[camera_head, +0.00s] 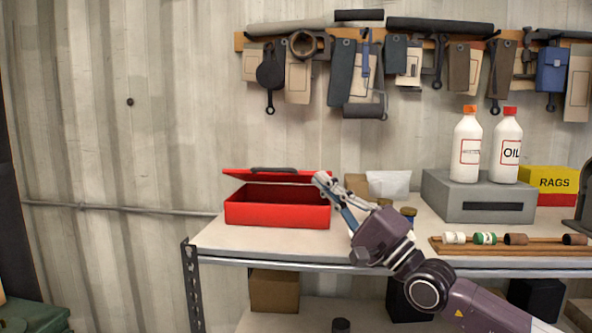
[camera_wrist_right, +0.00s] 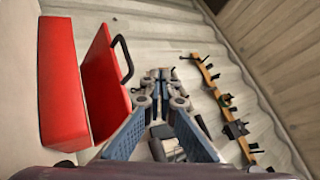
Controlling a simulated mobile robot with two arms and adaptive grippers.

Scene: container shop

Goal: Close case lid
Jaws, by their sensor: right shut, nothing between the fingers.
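The red case (camera_head: 277,214) stands on the workbench left of centre in the head view. Its lid (camera_head: 262,175) is tilted partly open above the body, with a dark gap between them and a dark handle on top. In the right wrist view the case body (camera_wrist_right: 62,85) is at the left, with the lid (camera_wrist_right: 103,85) and its handle beside it. My right gripper (camera_head: 320,180) is shut and empty at the right end of the lid; I cannot tell if it touches. It also shows in the right wrist view (camera_wrist_right: 165,78). My left gripper is not in view.
A grey box (camera_head: 480,197) with two white bottles stands to the right on the bench. A wooden rack (camera_head: 500,247) with small rolls lies at the front right. Tools hang on the wall board. The bench left of the case is clear.

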